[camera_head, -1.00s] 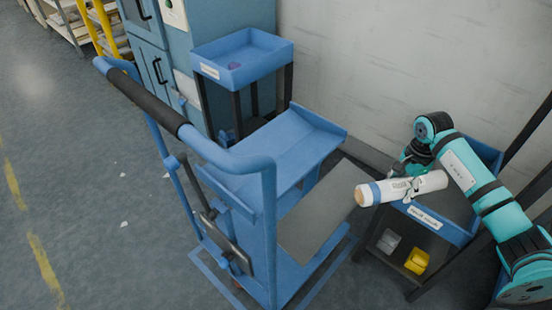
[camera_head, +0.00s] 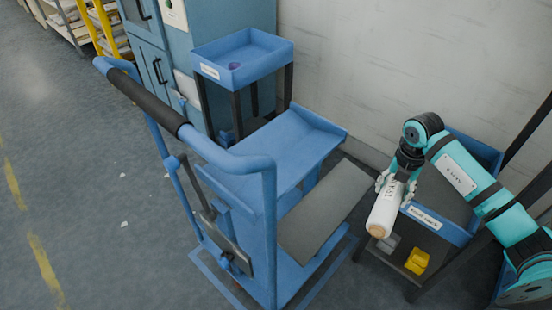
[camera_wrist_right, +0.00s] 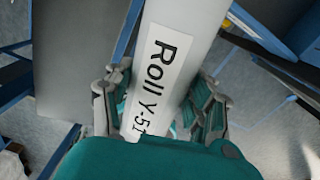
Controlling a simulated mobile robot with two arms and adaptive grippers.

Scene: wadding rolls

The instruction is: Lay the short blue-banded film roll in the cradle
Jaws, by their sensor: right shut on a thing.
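A short white film roll (camera_head: 385,212) with a brown core end is held in the air at the front left edge of the right-hand stand. My right gripper (camera_head: 396,186) is shut around it. In the right wrist view the roll (camera_wrist_right: 185,50) runs up between the fingers, with a label reading "Roll Y-51", the last part hidden. No blue band shows on it now. A blue raised shelf (camera_head: 278,150) with an upturned back edge sits on the trolley; I cannot tell whether it is the cradle. My left gripper is out of view.
The blue trolley has a tall handle (camera_head: 215,155) on its left and a low grey deck (camera_head: 325,210). A blue tray (camera_head: 242,65) stands behind. The labelled stand (camera_head: 455,232) holds a yellow object (camera_head: 417,261) below. Open floor lies left.

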